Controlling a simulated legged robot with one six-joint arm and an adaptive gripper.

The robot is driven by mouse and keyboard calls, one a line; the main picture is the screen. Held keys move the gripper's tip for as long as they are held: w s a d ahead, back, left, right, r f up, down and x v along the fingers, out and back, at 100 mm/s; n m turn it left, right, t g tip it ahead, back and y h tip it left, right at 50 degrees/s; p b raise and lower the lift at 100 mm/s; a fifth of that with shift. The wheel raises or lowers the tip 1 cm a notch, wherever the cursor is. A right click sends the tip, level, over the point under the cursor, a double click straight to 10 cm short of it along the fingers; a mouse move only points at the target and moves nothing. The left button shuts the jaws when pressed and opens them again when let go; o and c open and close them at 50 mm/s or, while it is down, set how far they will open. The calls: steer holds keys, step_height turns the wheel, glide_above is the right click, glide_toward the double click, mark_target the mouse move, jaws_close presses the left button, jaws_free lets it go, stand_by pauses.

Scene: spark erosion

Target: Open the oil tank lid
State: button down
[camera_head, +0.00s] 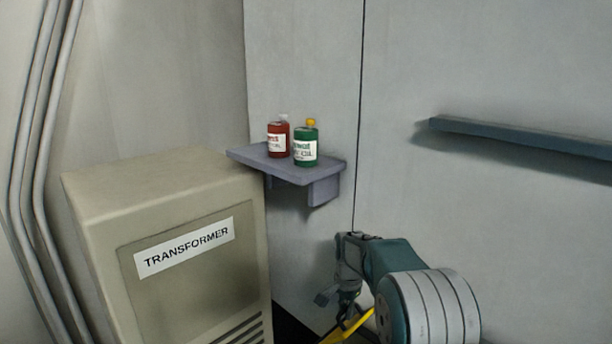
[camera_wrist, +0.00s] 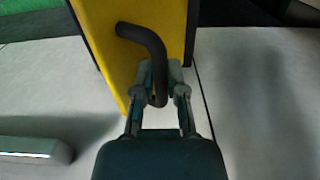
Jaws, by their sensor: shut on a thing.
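A yellow panel (camera_wrist: 183,12) with dark edges, which looks like the oil tank lid, fills the top middle of the wrist view. A bent black handle (camera_wrist: 150,38) stands out from it. My gripper (camera_wrist: 162,82) has a finger on each side of the handle's lower end and is shut on it. In the head view, a small yellow piece (camera_head: 350,325) shows at the bottom edge below my gripper (camera_head: 325,298). The rest of the tank is out of view there, and I cannot tell how far the lid stands open.
A beige transformer cabinet (camera_head: 165,190) stands left of my arm. A dark rail (camera_head: 520,135) runs along the right wall. The wall between is bare.

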steer(key=shift+w+a, duration=0.1)
steer(key=shift+w+a+r, duration=0.25)
steer(key=shift+w+a, duration=0.6)
steer(key=shift+a, duration=0.05)
stand_by(0.3)
steer(key=shift+w+a+f, duration=0.1)
steer(key=shift+w+a, duration=0.85)
steer(key=shift+w+a+f, duration=0.2)
steer(key=shift+w+a, duration=0.25)
steer(key=shift+w+a+f, duration=0.15)
steer(key=shift+w+a, duration=0.3)
steer(key=c, duration=0.7)
jaws_free()
